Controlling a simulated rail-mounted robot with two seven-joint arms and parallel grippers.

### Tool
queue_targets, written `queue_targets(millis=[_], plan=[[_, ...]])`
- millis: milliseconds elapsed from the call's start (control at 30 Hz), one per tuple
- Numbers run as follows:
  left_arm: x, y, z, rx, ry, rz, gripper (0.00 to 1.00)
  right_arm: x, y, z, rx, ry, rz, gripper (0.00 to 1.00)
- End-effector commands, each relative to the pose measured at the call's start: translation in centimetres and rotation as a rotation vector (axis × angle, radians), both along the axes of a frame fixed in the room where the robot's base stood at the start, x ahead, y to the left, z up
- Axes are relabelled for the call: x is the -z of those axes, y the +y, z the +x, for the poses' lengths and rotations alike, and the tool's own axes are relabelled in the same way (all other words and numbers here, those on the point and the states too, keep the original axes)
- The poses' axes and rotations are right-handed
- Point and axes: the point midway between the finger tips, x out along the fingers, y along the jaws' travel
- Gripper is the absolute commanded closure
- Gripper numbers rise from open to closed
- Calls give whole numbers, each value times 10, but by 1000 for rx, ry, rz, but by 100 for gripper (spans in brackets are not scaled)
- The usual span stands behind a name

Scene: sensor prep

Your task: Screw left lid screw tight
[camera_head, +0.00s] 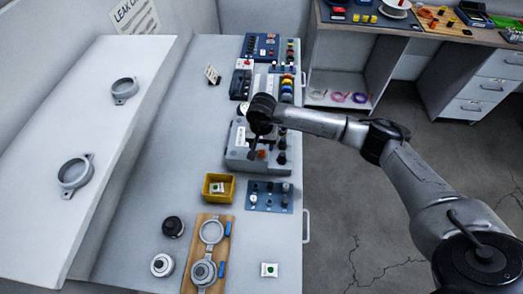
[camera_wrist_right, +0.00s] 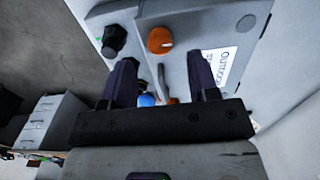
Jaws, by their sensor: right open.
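My right gripper (camera_head: 260,140) is over the grey control unit (camera_head: 238,156), with its arm coming in from the right. In the right wrist view its two dark fingers (camera_wrist_right: 163,76) are spread apart. An orange knob (camera_wrist_right: 160,41) lies beyond them, and a metal lever and a blue round tip (camera_wrist_right: 147,100) show in the gap. I see nothing held. On the wooden board (camera_head: 190,257) lie a grey ring (camera_head: 211,232) and a round grey housing (camera_head: 203,271), with blue pieces (camera_head: 221,268) beside them. I cannot make out a left lid screw. My left gripper is not in view.
A yellow bin (camera_head: 218,187) and a blue plate with knobs (camera_head: 269,196) sit between the unit and board. Black (camera_head: 173,227) and white (camera_head: 162,265) round parts stand left of the board. Ring mounts (camera_head: 75,173) sit on the sloped panel. Bare table lies left of the unit.

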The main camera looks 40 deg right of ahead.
Motion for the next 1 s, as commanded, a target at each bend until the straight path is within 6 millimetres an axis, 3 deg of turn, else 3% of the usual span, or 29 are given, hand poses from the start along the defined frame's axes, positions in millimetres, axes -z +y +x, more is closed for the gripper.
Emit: queue_targets(millis=[300, 767, 1000], plan=[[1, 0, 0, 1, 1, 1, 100, 37, 1, 0, 1, 1, 1, 45], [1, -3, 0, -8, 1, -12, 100, 44, 0, 0, 0, -1, 1, 45], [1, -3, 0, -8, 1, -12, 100, 44, 0, 0, 0, -1, 1, 66]])
